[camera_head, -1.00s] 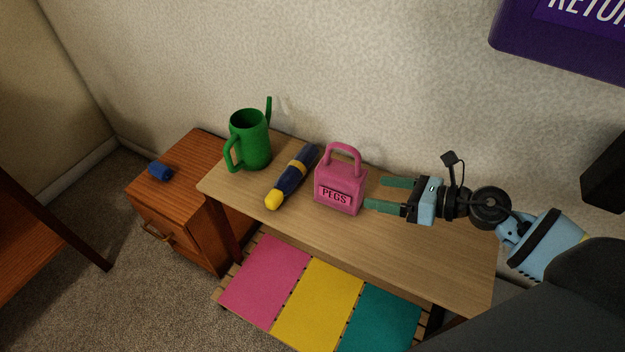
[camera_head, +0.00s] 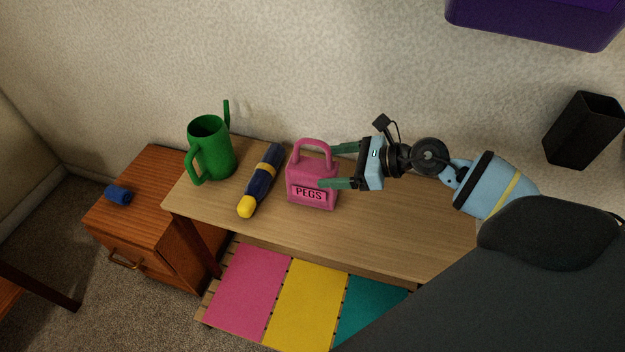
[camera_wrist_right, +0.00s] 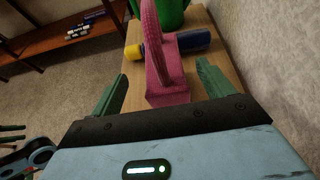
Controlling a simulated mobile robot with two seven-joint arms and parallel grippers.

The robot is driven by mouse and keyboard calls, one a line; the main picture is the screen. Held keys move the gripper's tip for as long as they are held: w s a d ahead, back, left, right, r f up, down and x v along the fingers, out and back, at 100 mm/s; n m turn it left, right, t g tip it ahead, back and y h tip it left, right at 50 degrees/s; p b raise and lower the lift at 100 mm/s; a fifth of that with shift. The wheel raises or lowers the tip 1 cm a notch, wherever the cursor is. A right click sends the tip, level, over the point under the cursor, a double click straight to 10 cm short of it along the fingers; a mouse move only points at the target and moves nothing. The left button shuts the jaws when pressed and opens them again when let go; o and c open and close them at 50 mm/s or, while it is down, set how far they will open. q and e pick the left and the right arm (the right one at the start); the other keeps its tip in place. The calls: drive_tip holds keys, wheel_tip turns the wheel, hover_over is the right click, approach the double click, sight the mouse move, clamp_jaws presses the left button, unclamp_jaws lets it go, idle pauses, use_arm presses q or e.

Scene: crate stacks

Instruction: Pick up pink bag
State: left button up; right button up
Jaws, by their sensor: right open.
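The pink bag (camera_head: 312,190), labelled PEGS, stands upright on the wooden table with its loop handle up. In the right wrist view the bag (camera_wrist_right: 167,80) is between the two green fingers, with the handle rising past the top edge. My right gripper (camera_head: 337,167) is open at the bag's right side. In the head view its near finger overlaps the bag's front right edge and its far finger lies behind the handle's right side. In the wrist view gaps show between the fingers and the bag.
A blue and yellow umbrella (camera_head: 262,180) lies just left of the bag, with a green watering can (camera_head: 211,150) beyond it. The table (camera_head: 385,222) is clear to the right. A wooden cabinet (camera_head: 150,200) holds a small blue object (camera_head: 118,195). A purple bin (camera_head: 540,22) hangs above.

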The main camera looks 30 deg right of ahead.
sight(313, 171)
drive_tip(key=shift+x, duration=2.6)
drive_tip(key=shift+w+d, duration=0.15)
drive_tip(key=shift+d, duration=0.05)
drive_tip(key=c, duration=1.5)
